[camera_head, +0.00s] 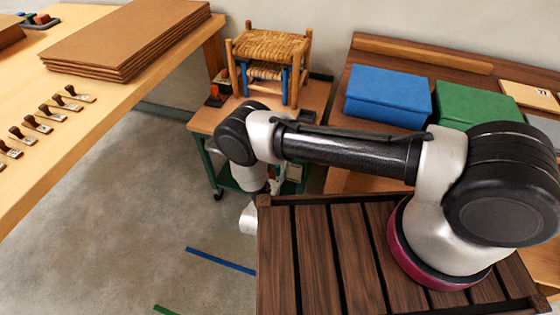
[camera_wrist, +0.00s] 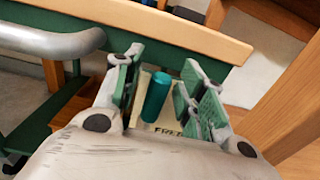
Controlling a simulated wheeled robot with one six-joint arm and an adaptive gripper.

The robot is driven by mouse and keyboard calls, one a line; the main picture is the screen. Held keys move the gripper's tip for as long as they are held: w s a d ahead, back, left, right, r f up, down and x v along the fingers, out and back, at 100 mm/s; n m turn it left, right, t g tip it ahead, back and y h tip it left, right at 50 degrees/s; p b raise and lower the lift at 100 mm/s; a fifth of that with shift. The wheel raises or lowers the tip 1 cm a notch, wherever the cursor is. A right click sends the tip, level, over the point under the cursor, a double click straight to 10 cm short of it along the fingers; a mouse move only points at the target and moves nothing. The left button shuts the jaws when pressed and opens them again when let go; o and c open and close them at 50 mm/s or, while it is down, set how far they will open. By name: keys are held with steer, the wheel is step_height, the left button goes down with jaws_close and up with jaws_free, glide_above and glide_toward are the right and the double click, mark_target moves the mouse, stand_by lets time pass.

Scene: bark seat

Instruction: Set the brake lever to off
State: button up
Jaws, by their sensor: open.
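The brake lever shows in the wrist view as a teal, rounded grip (camera_wrist: 156,96). It stands between the two green-padded fingers of my gripper (camera_wrist: 163,84), which are open on either side of it. I see a gap on the right; on the left the pad is very near, and I cannot tell if it touches. A pale plate (camera_wrist: 172,128) with partly hidden dark lettering lies behind the lever. The lever's base is hidden. In the head view the cart (camera_head: 203,122) has a wooden top and green frame; my arm hides the lever there.
A grey tube handle (camera_wrist: 50,42) and the cart's wooden edge (camera_wrist: 190,32) are close to my gripper. A woven-seat stool (camera_head: 270,45) stands on the cart. Workbenches flank it, the left one (camera_head: 110,100) holding brown sheets. The floor (camera_head: 130,190) at left is mostly clear.

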steer(key=shift+w, duration=0.2)
steer(key=shift+d, duration=0.1)
jaws_close()
